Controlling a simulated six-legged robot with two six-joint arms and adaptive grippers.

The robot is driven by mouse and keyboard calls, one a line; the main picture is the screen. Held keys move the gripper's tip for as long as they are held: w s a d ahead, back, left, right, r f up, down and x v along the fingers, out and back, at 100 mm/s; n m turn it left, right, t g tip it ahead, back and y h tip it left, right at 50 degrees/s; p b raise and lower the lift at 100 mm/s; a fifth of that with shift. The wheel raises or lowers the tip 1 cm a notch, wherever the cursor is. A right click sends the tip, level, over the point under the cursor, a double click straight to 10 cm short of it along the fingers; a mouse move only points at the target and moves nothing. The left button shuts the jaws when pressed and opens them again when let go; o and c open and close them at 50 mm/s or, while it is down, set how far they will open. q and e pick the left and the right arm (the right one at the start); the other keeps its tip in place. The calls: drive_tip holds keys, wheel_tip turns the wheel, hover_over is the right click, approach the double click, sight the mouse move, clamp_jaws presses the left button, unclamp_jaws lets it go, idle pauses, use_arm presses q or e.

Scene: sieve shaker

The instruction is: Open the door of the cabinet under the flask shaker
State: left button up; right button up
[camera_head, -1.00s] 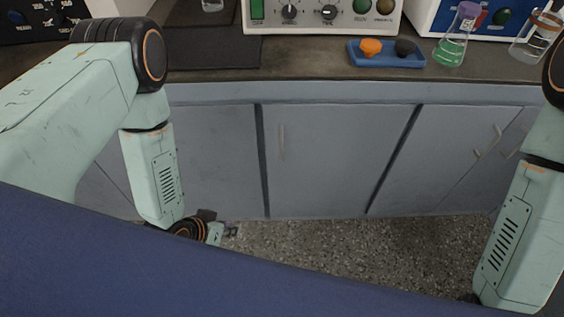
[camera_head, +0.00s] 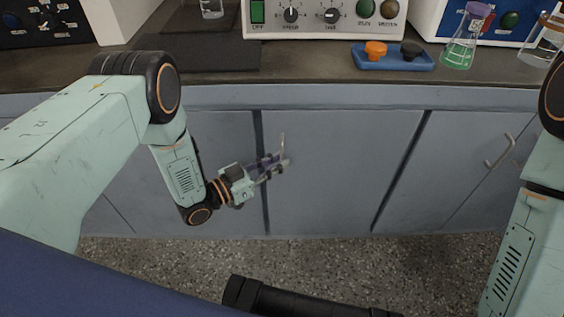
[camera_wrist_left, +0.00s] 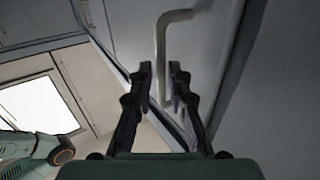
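The grey cabinet door (camera_head: 345,175) in the middle of the head view is closed and flush with the front. Its slim vertical handle (camera_head: 282,145) is near the door's left edge. My left gripper (camera_head: 284,165) is at this handle, with its fingers pointing right across the door's left edge. In the left wrist view the bent handle (camera_wrist_left: 162,40) runs down between the two dark fingertips (camera_wrist_left: 161,72), with a gap visible around it. The fingers look open; contact is not clear. My right gripper is out of view; only its arm shows at the right.
A dark worktop (camera_head: 300,68) overhangs the cabinets. It carries a control box (camera_head: 325,20), a blue tray (camera_head: 395,60) with stoppers and a flask of green liquid (camera_head: 462,45). More handles (camera_head: 497,152) are at right.

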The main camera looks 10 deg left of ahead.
use_arm(q)
drive_tip(key=shift+x, duration=1.05)
clamp_jaws()
